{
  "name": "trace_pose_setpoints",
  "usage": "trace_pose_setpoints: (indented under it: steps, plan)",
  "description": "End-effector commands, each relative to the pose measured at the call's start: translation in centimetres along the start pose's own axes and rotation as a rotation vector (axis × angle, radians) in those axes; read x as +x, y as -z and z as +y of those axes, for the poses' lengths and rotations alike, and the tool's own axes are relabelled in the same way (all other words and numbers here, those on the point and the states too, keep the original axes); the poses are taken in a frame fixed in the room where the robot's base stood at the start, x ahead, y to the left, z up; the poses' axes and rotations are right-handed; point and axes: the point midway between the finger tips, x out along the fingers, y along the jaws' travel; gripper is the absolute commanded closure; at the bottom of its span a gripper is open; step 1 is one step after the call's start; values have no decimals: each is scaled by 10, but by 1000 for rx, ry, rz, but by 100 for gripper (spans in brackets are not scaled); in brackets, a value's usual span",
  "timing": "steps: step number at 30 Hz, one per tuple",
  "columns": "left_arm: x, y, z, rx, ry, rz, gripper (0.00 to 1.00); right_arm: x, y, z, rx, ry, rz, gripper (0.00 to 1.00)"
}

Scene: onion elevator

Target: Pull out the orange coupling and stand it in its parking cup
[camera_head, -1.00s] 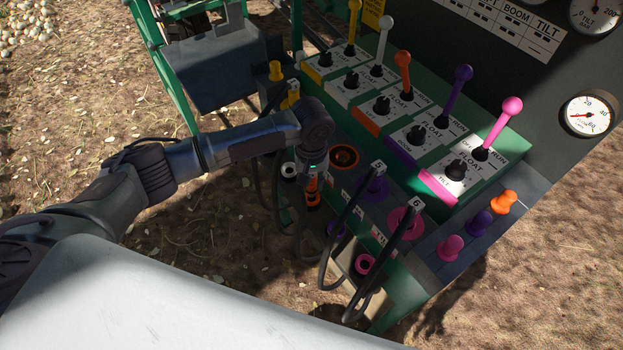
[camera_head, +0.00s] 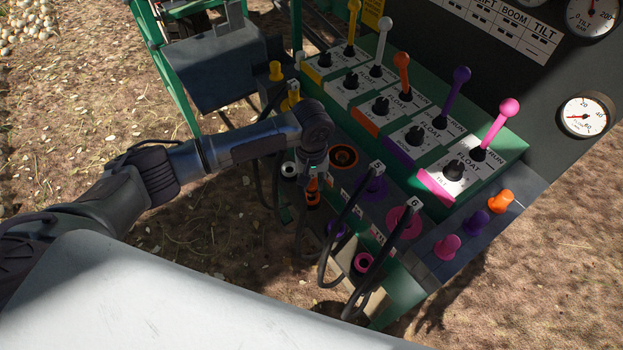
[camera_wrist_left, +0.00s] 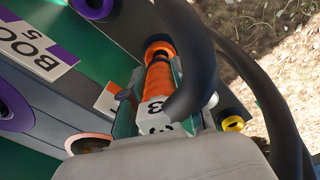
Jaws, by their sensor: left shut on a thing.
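The orange coupling (camera_wrist_left: 158,82), marked 3, is held by my left gripper (camera_head: 314,176). In the left wrist view the gripper's fingers lie along both sides of it, and its far end is at an orange-rimmed parking cup (camera_wrist_left: 159,49). In the head view the coupling (camera_head: 312,184) stands nearly upright over the cup (camera_head: 313,201); I cannot tell how deep its end sits. The orange-ringed socket (camera_head: 343,157) on the panel is empty. A dark hose (camera_wrist_left: 196,60) arches across the left wrist view and hides part of the coupling. My right gripper is not in view.
Couplings with hoses marked 5 (camera_head: 376,167) and 6 (camera_head: 414,203) stand close on the right. Coloured levers (camera_head: 402,70) rise behind. Bare ground lies in front.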

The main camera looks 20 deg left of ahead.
Motion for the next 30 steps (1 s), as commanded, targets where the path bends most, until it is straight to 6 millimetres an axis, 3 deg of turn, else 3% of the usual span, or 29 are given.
trace_pose_setpoints:
  steps: [30]
  plan:
    - [10,0,0,0,-1,1,100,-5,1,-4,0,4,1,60]
